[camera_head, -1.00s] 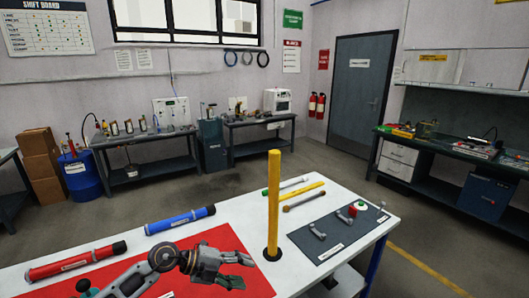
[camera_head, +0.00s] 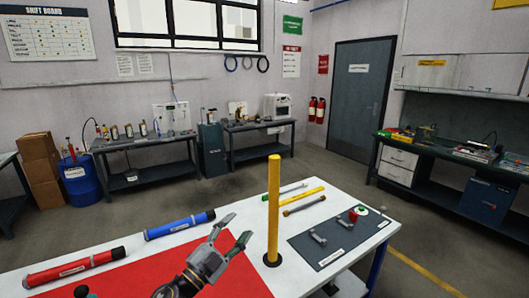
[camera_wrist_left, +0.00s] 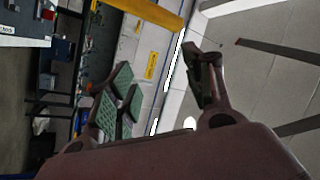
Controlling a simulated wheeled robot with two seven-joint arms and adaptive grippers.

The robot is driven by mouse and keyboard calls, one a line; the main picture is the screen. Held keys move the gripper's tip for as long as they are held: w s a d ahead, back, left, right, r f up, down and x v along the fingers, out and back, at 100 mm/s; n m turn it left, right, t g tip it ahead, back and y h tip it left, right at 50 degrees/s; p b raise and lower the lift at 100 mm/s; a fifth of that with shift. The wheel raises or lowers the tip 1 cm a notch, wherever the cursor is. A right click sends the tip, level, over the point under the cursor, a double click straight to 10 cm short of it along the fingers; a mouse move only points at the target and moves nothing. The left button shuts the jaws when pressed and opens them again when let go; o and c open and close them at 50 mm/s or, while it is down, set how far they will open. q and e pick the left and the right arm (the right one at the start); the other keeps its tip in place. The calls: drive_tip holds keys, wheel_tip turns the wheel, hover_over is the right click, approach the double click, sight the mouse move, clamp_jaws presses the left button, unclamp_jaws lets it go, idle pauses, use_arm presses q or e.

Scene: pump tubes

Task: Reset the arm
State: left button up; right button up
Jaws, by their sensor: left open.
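My left gripper (camera_head: 231,238) is open and empty above the red mat (camera_head: 140,281), its fingers pointing up and to the right. It is left of the upright yellow post (camera_head: 274,205), which stands in a dark round base on the white table (camera_head: 334,184). In the left wrist view the gripper (camera_wrist_left: 163,88) has its fingers spread wide with nothing between them. Part of the yellow post (camera_wrist_left: 155,12) shows at the top of that view. My right gripper is not in view.
A red tube (camera_head: 75,267) and a blue tube (camera_head: 180,225) lie at the table's left and back. Yellow and brown rods (camera_head: 304,205) lie behind the post. A dark panel (camera_head: 330,252) with grey brackets and a red part is at the right. The floor behind is clear.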

use_arm(q)
drive_tip(key=s+a+f+n+g+y, duration=0.3)
drive_tip(key=s+a+f+n+y, duration=0.1)
drive_tip(key=a+f+n+y, duration=1.05)
drive_tip(key=s+f+g+h, duration=0.1)
drive_tip(key=s+f+g, duration=0.45)
drive_tip(key=s, duration=0.45)
drive_tip(key=s+f+g+h, duration=0.1)
drive_tip(key=s+f+g, duration=0.5)
drive_tip(key=s, duration=0.5)
wheel_tip(320, 180, down, 34)
drive_tip(key=s+f, duration=0.1)
drive_tip(key=s, duration=0.2)
drive_tip(key=s+a+f+g, duration=0.1)
drive_tip(key=s+a+f, duration=0.1)
drive_tip(key=s+f, duration=0.7)
drive_tip(key=s+a+f+g, duration=0.1)
drive_tip(key=s+f, duration=0.9)
drive_tip(key=s, duration=0.2)
drive_tip(key=shift+s+a, duration=0.35)
drive_tip(key=shift+s, duration=0.05)
drive_tip(key=shift+s+f, duration=0.1)
drive_tip(key=shift+s, duration=0.05)
